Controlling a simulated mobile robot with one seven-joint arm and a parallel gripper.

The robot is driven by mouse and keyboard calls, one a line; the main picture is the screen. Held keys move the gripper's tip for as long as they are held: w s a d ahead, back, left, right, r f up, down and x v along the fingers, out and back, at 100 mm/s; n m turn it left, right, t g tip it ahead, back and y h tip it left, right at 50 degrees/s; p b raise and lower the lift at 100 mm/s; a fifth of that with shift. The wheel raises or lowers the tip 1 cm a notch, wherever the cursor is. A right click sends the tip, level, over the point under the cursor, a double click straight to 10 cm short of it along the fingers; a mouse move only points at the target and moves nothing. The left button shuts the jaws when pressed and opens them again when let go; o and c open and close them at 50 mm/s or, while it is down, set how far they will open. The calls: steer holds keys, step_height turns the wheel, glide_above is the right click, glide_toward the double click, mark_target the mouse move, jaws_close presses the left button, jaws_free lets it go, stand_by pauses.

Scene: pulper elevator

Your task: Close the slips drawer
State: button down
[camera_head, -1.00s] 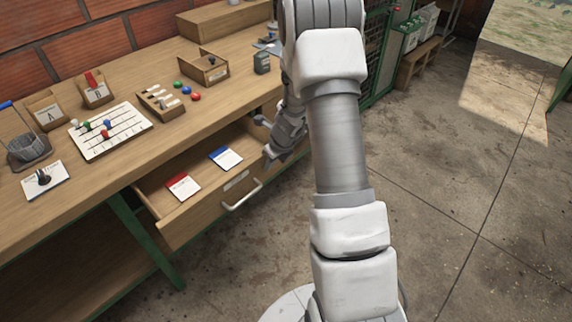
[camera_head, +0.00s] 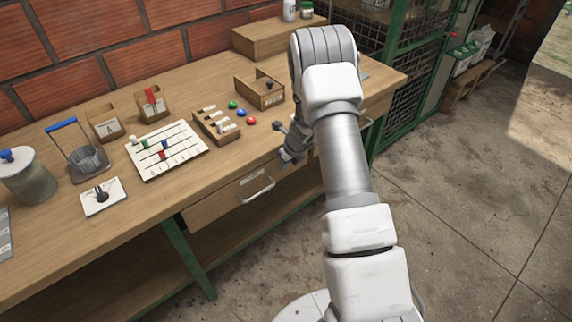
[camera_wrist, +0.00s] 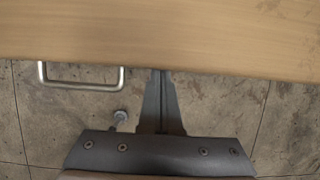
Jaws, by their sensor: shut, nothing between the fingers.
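The slips drawer (camera_head: 232,204) is in the bench front, under the tabletop edge. No drawer inside shows, and its front looks flush or nearly flush. The red and blue slips are out of sight. Its metal handle (camera_head: 257,190) sticks out to the left of my gripper (camera_head: 287,158). In the wrist view my gripper (camera_wrist: 158,73) is shut and empty, its tips at the wooden edge. The handle (camera_wrist: 80,86) shows to the left, apart from the fingers. Whether the fingers touch the drawer front, I cannot tell.
The bench top (camera_head: 225,165) carries a peg board (camera_head: 170,152), small wooden boxes, coloured pegs and a jar (camera_head: 27,178). A green cage (camera_head: 400,95) stands beyond the bench. The concrete floor (camera_head: 480,210) at right is clear.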

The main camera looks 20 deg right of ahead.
steer(key=shift+w+a, duration=0.2)
steer(key=shift+w, duration=0.25)
steer(key=shift+r, duration=0.1)
